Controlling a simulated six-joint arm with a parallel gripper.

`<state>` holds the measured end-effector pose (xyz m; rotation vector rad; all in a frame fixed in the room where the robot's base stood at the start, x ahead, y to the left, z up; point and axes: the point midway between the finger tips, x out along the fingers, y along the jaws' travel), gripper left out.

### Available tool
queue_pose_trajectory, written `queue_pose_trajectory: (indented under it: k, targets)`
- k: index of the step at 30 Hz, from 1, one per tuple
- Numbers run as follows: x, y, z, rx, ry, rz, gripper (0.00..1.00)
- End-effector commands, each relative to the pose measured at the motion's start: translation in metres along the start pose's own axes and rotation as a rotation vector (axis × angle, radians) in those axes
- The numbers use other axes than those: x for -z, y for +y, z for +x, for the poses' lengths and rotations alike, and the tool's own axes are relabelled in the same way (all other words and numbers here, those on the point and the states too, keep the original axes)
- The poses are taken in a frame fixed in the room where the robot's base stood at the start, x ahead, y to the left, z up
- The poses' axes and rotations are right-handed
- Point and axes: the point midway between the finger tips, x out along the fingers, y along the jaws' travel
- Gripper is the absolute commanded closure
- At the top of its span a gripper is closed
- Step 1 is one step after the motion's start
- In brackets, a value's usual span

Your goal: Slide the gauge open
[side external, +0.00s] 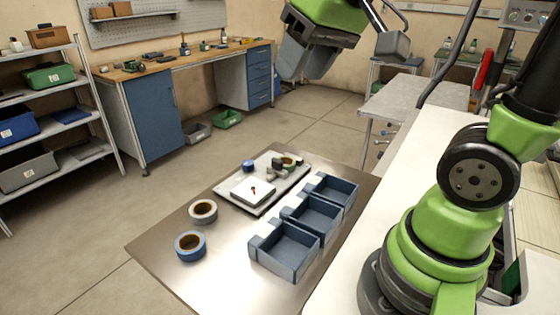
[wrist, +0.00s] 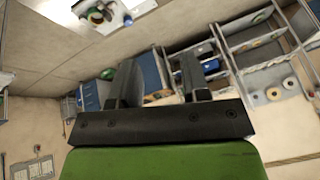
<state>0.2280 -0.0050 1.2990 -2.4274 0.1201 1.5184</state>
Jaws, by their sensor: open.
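I cannot clearly pick out a gauge. On a light tray (side external: 238,204) on the metal table lies a white square plate (side external: 243,193) with a small red-brown piece on it, too small to identify. Behind it on the tray are a green-edged reel (side external: 289,161) and small grey parts. My gripper (side external: 305,62) hangs high above and behind the table, at the top of the side view, well apart from everything on it. In the wrist view its two dark fingers (wrist: 158,82) are spread with nothing between them.
A small blue reel (side external: 248,165) is at the tray's back edge. The table's front left is bare.

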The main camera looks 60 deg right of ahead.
Motion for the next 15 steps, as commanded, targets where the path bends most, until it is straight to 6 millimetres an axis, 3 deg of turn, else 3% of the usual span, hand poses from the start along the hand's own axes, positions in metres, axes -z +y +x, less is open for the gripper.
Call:
queue_pose_trajectory:
  k: [1, 6, 10, 15]
  targets:
    - [0.017, 0.007, 0.013, -0.025, -0.037, -0.012, 0.57]
    - [0.062, 0.035, 0.058, -0.087, -0.143, -0.079, 0.57]
    - [0.086, 0.065, 0.103, -0.119, -0.231, -0.125, 0.57]
    - [0.098, 0.11, 0.165, -0.14, -0.344, -0.18, 0.57]
